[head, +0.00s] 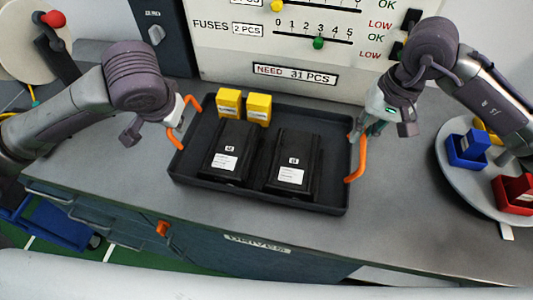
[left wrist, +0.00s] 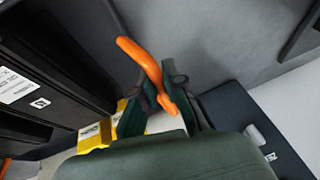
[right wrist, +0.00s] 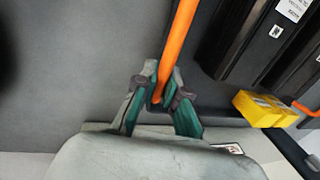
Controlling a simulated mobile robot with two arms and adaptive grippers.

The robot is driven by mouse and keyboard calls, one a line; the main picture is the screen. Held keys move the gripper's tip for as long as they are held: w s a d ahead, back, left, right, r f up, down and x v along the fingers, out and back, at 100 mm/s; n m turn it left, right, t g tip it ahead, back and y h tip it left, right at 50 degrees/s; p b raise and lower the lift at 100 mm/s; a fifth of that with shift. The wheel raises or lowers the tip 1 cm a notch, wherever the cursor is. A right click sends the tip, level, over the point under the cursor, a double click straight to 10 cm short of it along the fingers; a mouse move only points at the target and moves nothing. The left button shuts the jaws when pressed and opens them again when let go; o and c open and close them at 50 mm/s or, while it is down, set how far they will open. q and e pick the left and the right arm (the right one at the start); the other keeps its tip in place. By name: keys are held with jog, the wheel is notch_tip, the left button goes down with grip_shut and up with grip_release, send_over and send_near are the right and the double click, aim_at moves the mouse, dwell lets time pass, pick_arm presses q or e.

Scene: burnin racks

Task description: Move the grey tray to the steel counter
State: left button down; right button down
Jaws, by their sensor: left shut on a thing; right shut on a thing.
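The dark grey tray (head: 258,196) rests on, or just above, the grey counter (head: 400,215); I cannot tell which. It holds two black boxes with white labels, the left box (head: 231,148) and the right box (head: 294,160), and two yellow blocks (head: 259,108) at its back left. My left gripper (head: 176,124) is shut on the orange left handle (head: 174,138), also seen in the left wrist view (left wrist: 145,62). My right gripper (head: 358,132) is shut on the orange right handle (head: 357,168), which also shows in the right wrist view (right wrist: 176,50).
A white panel (head: 225,50) with sliders and a "NEED 31 PCS" sign stands behind the tray. A round grey platter (head: 459,178) with blue, red and yellow bins is at the right. Drawers labelled "DRIVES" (head: 258,243) are below the counter front. Counter in front of the platter is clear.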

pick_arm(q)
jog(key=shift+a+f, duration=0.1)
jog(key=shift+f, duration=0.25)
pick_arm(e)
jog(key=shift+d+f, duration=0.1)
jog(key=shift+f, duration=0.3)
pick_arm(q)
jog(key=c, duration=1.2)
grip_release()
jog(key=shift+r, duration=0.1)
pick_arm(e)
jog(key=c, duration=1.2)
grip_release()
jog(key=shift+r, duration=0.15)
pick_arm(q)
jog(key=shift+r, duration=0.1)
